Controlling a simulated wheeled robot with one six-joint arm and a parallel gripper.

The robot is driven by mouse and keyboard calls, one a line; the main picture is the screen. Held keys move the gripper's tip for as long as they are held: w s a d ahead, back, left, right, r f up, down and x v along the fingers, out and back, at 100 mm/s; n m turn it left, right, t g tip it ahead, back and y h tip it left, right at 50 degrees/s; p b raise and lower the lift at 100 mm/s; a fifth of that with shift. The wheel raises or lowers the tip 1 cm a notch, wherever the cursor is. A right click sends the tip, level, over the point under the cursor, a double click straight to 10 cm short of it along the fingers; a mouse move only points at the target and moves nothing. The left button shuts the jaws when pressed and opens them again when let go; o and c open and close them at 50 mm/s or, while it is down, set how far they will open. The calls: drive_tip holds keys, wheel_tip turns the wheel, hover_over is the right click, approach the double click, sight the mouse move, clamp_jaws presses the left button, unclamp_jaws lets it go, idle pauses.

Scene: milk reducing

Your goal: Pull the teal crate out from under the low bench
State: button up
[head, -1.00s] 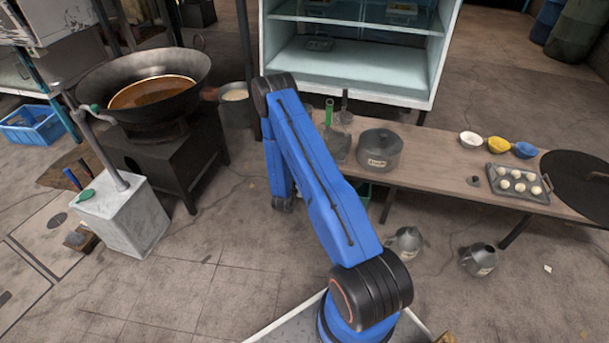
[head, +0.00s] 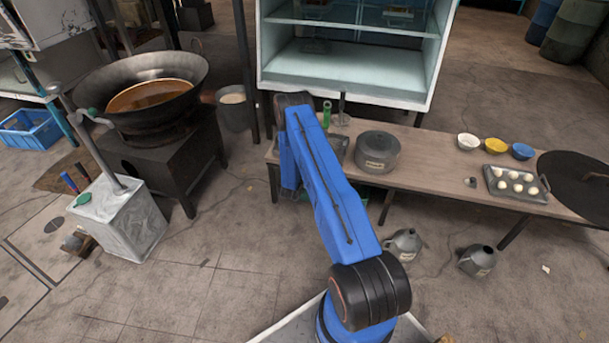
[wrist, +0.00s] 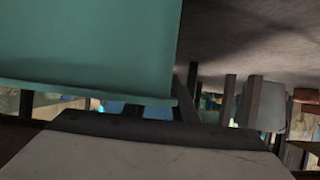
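The teal crate (head: 363,191) shows in the head view only as slivers under the low bench (head: 428,170), beside my blue arm. The arm and the bench top hide most of it. In the wrist view, a flat teal surface that looks like the crate's wall (wrist: 85,45) fills the upper left, very close to the camera. My arm reaches over the left part of the bench and its far end is hidden behind its own links. I cannot make out my gripper's fingers in either view, nor whether they touch the crate.
A pot (head: 377,152), bowls and a tray of dough balls (head: 515,184) stand on the bench. Two grey jugs (head: 403,245) stand on the floor in front. A wok (head: 150,90) on a stove is at left.

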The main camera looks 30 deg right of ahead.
drive_tip(key=shift+w+d+f, duration=0.15)
drive_tip(key=shift+w+d, duration=0.1)
clamp_jaws()
idle(1.4)
